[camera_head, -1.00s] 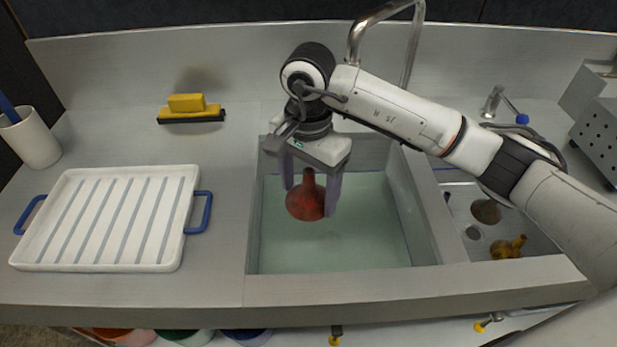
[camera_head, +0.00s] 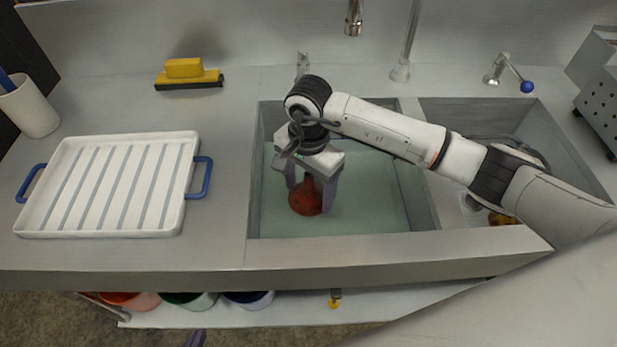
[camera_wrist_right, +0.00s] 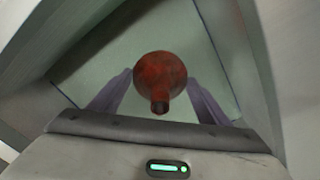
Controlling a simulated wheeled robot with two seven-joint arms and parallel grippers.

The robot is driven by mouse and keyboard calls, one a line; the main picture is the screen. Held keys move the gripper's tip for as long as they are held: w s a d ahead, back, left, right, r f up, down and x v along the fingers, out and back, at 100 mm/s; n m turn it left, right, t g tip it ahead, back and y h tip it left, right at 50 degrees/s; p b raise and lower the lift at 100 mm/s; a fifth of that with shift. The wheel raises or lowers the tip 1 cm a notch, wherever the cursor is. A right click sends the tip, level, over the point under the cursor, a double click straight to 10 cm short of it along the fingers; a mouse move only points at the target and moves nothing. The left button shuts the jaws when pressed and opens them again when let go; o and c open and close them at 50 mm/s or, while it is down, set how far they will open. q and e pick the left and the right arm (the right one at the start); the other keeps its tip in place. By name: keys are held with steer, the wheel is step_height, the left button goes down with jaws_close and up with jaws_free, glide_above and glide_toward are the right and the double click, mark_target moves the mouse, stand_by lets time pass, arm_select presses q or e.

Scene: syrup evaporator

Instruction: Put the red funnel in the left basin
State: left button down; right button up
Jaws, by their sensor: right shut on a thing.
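The red funnel (camera_head: 306,197) is in the left basin (camera_head: 375,238), wide part down and narrow spout up. My right gripper (camera_head: 312,190) is over the basin, its two fingers on either side of the funnel and shut on it. In the right wrist view the funnel (camera_wrist_right: 160,78) shows between the fingers, spout toward the palm. The basin holds pale green water; I cannot tell whether the funnel touches the bottom. A small purple-grey tip of my left gripper (camera_head: 195,338) shows at the bottom edge, below the counter; its jaws cannot be made out.
A white ribbed tray (camera_head: 160,226) with blue handles lies left of the basin. A yellow sponge and brush (camera_head: 188,75) are at the back. A right basin (camera_head: 455,115) holds a yellow-brown item (camera_head: 503,219). Faucets stand behind. Coloured buckets (camera_head: 190,300) are under the counter.

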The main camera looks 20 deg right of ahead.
step_height(320, 180, down, 6)
steer(key=shift+f+b, duration=0.1)
steer(key=shift+b, duration=0.5)
steer(key=b, duration=0.4)
glide_above(308, 226)
step_height(308, 226, down, 5)
steer(key=shift+f, duration=0.1)
steer(key=shift+f+b, duration=0.4)
steer(key=shift+b, duration=0.15)
steer(key=shift+f, duration=0.1)
steer(key=shift+f+b, duration=0.25)
steer(key=shift+b, duration=0.25)
steer(key=o, duration=1)
steer(key=shift+o, duration=1)
